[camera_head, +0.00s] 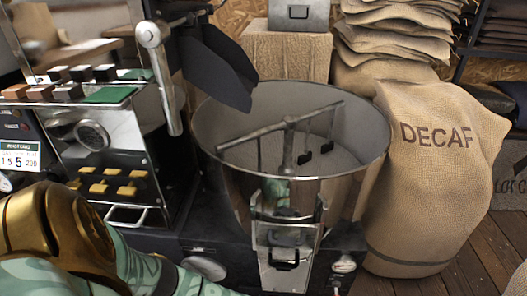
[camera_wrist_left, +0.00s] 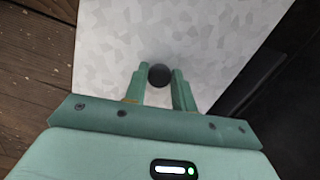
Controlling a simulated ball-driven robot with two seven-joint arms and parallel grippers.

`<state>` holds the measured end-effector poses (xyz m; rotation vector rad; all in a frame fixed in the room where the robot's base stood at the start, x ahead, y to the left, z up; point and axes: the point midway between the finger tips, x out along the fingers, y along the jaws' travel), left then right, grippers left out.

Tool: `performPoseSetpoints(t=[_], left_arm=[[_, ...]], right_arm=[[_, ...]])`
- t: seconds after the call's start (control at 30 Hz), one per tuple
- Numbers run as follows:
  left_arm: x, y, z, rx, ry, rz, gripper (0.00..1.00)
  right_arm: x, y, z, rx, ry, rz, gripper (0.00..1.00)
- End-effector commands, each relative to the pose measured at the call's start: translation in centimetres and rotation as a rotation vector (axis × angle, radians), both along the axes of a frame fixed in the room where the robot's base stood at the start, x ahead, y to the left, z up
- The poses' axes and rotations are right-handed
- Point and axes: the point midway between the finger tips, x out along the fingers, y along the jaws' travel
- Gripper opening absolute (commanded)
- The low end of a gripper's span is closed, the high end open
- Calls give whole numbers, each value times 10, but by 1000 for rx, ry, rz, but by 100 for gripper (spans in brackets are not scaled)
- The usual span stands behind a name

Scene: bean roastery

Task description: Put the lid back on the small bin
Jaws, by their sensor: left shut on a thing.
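In the left wrist view, my left gripper (camera_wrist_left: 158,86) is shut on a round black knob (camera_wrist_left: 159,73). The knob stands on a pale grey, speckled metal panel, which looks like the lid (camera_wrist_left: 190,35). The panel fills the upper middle of that view, and its far edge is cut off. I cannot tell whether it rests on anything. No small bin can be made out for sure in either view. In the head view my left arm shows at the lower left, but its gripper is out of sight. My right gripper is in neither view.
A large round cooling drum (camera_head: 375,150) with stirring arms stands in the middle of the head view. The roaster panel (camera_head: 95,130) is at left. A DECAF sack (camera_head: 430,180) stands at right, beside wooden floor (camera_head: 475,270). A dark surface borders the lid's right side.

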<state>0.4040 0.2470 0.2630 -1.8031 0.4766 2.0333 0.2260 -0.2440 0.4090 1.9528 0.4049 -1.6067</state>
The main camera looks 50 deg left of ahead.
Motion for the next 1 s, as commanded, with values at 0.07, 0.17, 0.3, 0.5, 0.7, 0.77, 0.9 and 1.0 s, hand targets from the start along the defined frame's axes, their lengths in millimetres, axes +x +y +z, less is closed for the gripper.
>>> performPoseSetpoints(t=[0.07,0.17,0.3,0.5,0.7,0.77,0.9,1.0], left_arm=[[0,0,1,0,-1,0,0],[-1,0,0,0,-1,-1,0],[-1,0,0,0,0,-1,0],[-1,0,0,0,0,-1,0],[-1,0,-2,0,1,-1,0],[-1,0,-3,0,0,-1,0],[-1,0,-4,-1,1,-1,0],[-1,0,-4,0,0,-1,0]], right_arm=[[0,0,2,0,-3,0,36],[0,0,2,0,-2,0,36],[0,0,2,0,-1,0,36],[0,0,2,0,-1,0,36],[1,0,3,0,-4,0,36],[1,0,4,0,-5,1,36],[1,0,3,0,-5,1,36],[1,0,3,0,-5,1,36]])
